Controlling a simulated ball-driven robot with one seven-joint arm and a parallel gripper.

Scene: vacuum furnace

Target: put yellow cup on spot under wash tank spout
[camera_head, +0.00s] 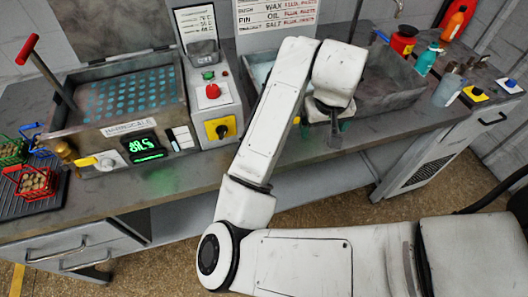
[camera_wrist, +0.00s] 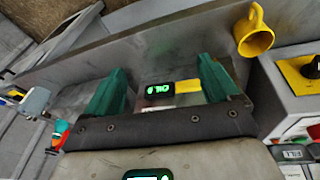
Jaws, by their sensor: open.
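The yellow cup (camera_wrist: 255,36) shows in the wrist view at the upper right, on the grey counter, with its handle toward the top of the picture. In the head view my gripper (camera_head: 328,118) points down over the counter, mostly hidden by my wrist. A grey metal basin (camera_head: 392,88), perhaps the wash tank, stands to its right, with a spout (camera_head: 398,5) behind. I cannot make out the spot.
A device with a green display (camera_wrist: 158,90) sits between the fingers in the wrist view. A control box with a yellow knob panel (camera_head: 220,129) stands left of my arm. Bottles (camera_head: 428,60) stand at the right. Red basket (camera_head: 36,182) lies far left.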

